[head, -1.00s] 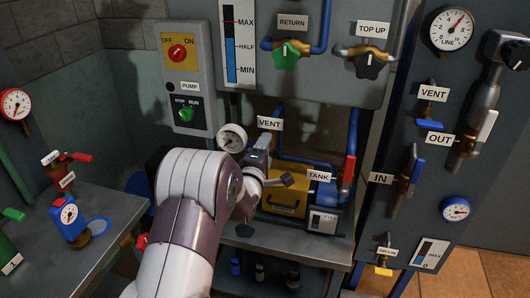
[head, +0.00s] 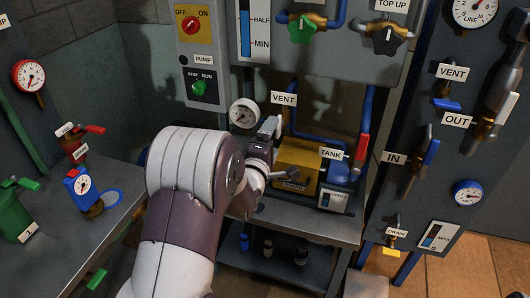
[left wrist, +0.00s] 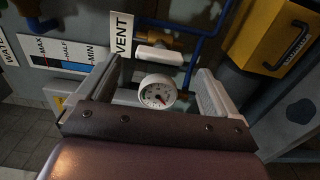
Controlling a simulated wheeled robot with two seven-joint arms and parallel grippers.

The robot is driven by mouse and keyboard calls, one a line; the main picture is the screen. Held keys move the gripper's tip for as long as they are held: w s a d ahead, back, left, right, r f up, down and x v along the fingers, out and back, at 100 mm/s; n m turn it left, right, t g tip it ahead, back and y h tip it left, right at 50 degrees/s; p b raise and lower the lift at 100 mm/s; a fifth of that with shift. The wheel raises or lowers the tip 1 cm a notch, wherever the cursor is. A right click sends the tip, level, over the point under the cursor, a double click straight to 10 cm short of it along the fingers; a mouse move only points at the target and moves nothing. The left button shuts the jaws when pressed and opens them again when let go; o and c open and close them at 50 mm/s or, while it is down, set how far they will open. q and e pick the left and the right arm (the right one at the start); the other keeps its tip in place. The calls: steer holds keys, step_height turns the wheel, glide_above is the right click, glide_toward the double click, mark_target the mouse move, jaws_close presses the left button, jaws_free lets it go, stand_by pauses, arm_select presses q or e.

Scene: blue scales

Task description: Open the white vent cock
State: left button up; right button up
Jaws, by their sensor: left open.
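The white vent cock's handle (left wrist: 158,55) lies crosswise beside the VENT label (left wrist: 122,38) in the left wrist view, beyond my fingertips. In the head view the VENT label (head: 284,99) shows above my left gripper (head: 276,150); I cannot make out the white handle there. My left gripper (left wrist: 158,78) is open and empty. Its two fingers frame a round white gauge (left wrist: 157,91), with the handle just past it. No contact with the handle shows. My right gripper is not in view.
A yellow box (head: 298,160) and a red-handled TANK valve (head: 361,150) stand close right of the gripper. Blue pipes (left wrist: 205,35) run near the cock. Another VENT valve, with a blue handle (head: 446,104), is on the right panel. A grey bench (head: 325,228) lies below.

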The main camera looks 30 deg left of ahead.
arm_select(q)
steer(key=v, duration=0.6)
steer(key=shift+s, duration=0.35)
steer(key=s+f+m+g+h+p, duration=0.1)
steer(key=s+f+m+g, duration=0.4)
steer(key=f+m+g, duration=0.35)
steer(key=s+d+r+m+g+h+p, duration=0.1)
steer(key=s+d+r+m+g+p, duration=0.1)
steer(key=s+d+m+g+p, duration=0.1)
steer(key=s+d+r+m+g+h+p, duration=0.2)
steer(key=s+d+r+m+g+p, duration=0.1)
steer(key=s+d+m, duration=0.4)
steer(key=shift+d+m+g+p, duration=0.75)
steer(key=shift+d+m+p, duration=0.4)
steer(key=shift+d, duration=0.8)
